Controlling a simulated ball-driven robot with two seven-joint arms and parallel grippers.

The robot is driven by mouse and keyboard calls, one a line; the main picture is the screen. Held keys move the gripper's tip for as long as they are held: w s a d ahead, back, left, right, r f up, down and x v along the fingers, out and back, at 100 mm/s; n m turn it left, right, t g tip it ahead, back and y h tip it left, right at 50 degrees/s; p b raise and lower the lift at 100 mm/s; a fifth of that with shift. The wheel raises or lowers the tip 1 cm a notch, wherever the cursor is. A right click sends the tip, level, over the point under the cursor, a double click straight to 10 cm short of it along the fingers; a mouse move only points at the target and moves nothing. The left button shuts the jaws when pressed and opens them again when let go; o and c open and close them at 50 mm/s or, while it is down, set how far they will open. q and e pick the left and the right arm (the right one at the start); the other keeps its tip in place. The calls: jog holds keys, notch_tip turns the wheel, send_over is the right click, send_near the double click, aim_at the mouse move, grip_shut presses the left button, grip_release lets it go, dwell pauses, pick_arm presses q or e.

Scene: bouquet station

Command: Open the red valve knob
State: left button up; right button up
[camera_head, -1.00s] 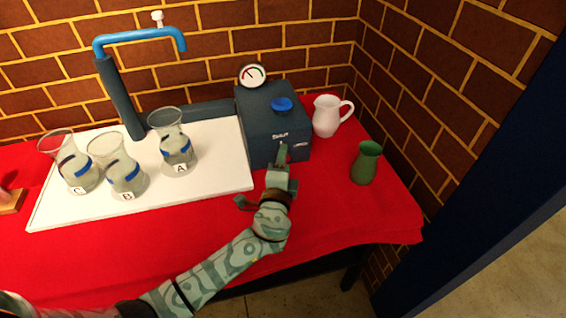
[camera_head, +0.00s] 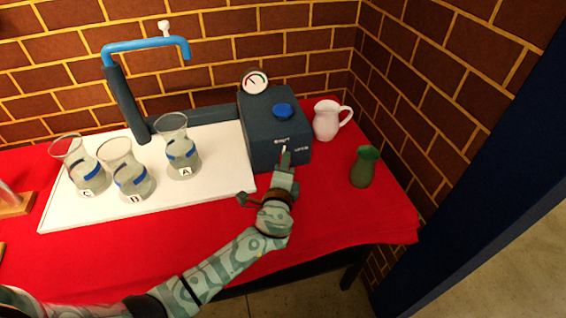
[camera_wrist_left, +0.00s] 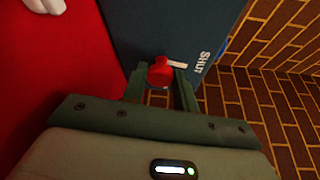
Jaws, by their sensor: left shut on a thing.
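The red valve knob (camera_wrist_left: 160,72) is on the front of a dark blue-grey box (camera_head: 259,148). It shows between my left gripper's two fingers in the left wrist view, and the fingers hide it in the head view. My left gripper (camera_head: 285,157) is shut on the knob, also in the wrist view (camera_wrist_left: 161,85). A white pointer mark (camera_wrist_left: 177,65) beside the knob points toward the printed word SHUT (camera_wrist_left: 203,62). In the head view, SHUT stands above the gripper and OPEN to its right. My right gripper is not in view.
A blue cap (camera_head: 283,111) and a round gauge (camera_head: 255,81) are on top of the box. A white jug (camera_head: 325,121) and green vase (camera_head: 363,167) stand to its right. Several labelled flasks stand on a white board (camera_head: 215,190) under a blue spout (camera_head: 146,45).

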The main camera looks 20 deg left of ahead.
pick_arm(q)
jog(key=m+g+p, duration=0.1)
jog(key=m+p, duration=0.1)
jog(key=p, duration=0.1)
jog(key=r+m+g+p, duration=0.1)
jog(key=m+p, duration=0.1)
jog(key=p, duration=0.1)
jog(key=shift+d+y, duration=0.1)
jog(key=shift+y, duration=0.2)
jog(key=m+p, duration=0.1)
jog(key=m+g+p, duration=0.1)
jog(key=m, duration=0.1)
jog(key=shift+d+f+g+y+p, duration=0.1)
jog(key=shift+f+g+y+p, duration=0.05)
jog(key=shift+g+y+p, duration=0.2)
jog(key=shift+w+f+m+g+y+p, duration=0.1)
jog(key=shift+m+g+y+p, duration=0.45)
jog(key=shift+m, duration=0.65)
jog(key=shift+d+f+m+g+y, duration=0.1)
jog(key=shift+m+g+y, duration=0.3)
jog(key=shift+m+y, duration=0.45)
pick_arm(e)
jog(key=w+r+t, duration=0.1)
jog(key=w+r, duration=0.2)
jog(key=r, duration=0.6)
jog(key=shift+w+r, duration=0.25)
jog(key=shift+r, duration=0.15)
pick_arm(q)
jog(key=shift+m, duration=0.35)
